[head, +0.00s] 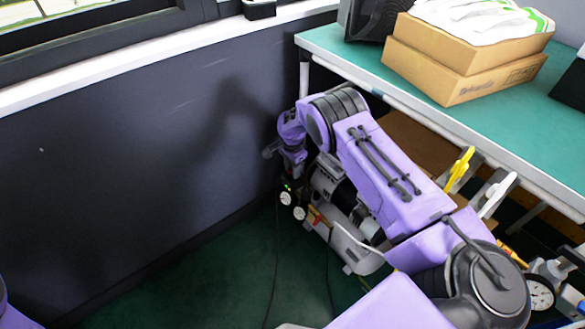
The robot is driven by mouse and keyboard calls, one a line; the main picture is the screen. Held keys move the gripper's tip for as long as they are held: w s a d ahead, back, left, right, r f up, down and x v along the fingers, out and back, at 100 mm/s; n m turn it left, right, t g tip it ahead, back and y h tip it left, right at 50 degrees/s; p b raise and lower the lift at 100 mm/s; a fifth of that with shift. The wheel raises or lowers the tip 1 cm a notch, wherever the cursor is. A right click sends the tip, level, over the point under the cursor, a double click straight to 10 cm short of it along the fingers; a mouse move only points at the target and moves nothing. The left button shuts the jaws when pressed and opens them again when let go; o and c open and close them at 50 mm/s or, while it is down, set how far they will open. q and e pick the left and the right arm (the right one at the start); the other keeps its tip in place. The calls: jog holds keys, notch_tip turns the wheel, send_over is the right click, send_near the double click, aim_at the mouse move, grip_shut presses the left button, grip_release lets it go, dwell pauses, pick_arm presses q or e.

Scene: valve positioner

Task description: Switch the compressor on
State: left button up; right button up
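The compressor (325,183) stands on the floor beneath the teal-topped bench, partly hidden behind my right arm. It has a grey and black body, two round white gauges (299,213) and small green and red lights at its left end. My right gripper (290,170) is at that left end, just above the gauges. It is small and dark here, so I cannot tell whether its fingers are open or touch the compressor. I cannot make out the switch. My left gripper is out of view; only a purple bit of my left arm shows at the lower left edge.
A dark wall (140,170) stands close on the left. Yellow- and white-handled tools (459,170) hang at the bench front. The green floor (215,275) is mostly clear apart from thin cables.

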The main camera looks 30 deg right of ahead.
notch_tip(320, 180, up, 10)
jog(key=p, duration=0.2)
jog(key=shift+r+p, duration=0.25)
jog(key=shift+p, duration=0.05)
jog(key=shift+f, duration=0.1)
